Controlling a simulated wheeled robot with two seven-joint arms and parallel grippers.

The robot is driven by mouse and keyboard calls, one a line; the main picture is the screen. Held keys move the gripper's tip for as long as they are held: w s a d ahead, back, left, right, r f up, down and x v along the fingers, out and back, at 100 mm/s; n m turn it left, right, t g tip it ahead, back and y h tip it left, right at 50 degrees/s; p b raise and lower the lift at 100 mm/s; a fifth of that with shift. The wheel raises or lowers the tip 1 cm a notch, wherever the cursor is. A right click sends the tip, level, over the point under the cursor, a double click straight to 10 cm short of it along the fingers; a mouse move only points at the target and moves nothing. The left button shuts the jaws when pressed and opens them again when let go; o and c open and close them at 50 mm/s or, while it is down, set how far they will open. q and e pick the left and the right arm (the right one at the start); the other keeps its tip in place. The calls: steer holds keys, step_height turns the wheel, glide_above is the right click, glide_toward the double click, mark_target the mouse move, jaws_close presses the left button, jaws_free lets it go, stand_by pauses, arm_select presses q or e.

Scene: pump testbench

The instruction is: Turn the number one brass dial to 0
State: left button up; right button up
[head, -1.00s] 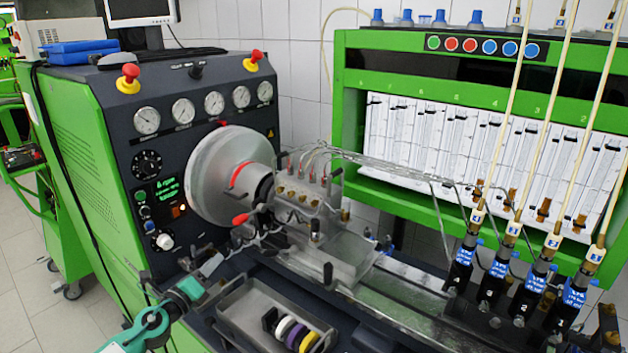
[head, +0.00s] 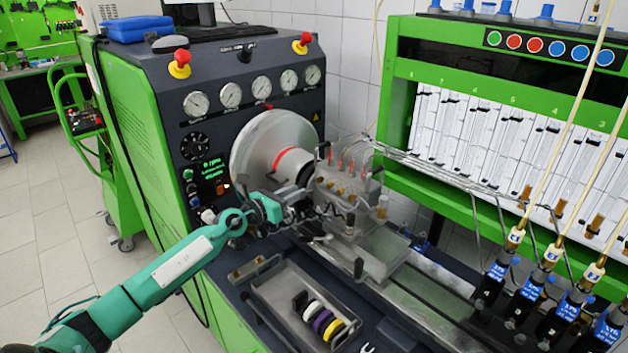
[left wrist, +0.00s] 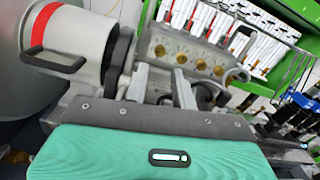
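The pump block (head: 345,178) carries a row of several small brass dials (head: 340,191) on its front face, below red-topped fittings. The brass dials (left wrist: 181,58) show more clearly in the left wrist view, in a row across the metal block. I cannot read any numbers or settings, so I cannot tell which is number one. My left gripper (head: 308,212) is in front of and slightly below the row. In the left wrist view its two grey fingers (left wrist: 161,78) stand apart with nothing between them, short of the dials. My right gripper is not in view.
The large silver drum (head: 262,160) with a red band is left of the block. Its black handle (left wrist: 52,60) shows in the left wrist view. A tray (head: 268,290) with coloured rings stands below. Thin metal pipes (head: 440,172) run right from the block.

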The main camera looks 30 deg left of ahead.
mark_target(318, 181)
arm_select(q)
steer(key=x, duration=0.7)
steer(key=shift+w+d+p, duration=0.1)
steer(key=shift+w+p, duration=0.15)
steer(key=shift+p, duration=0.15)
steer(key=shift+c, duration=0.3)
jaws_close()
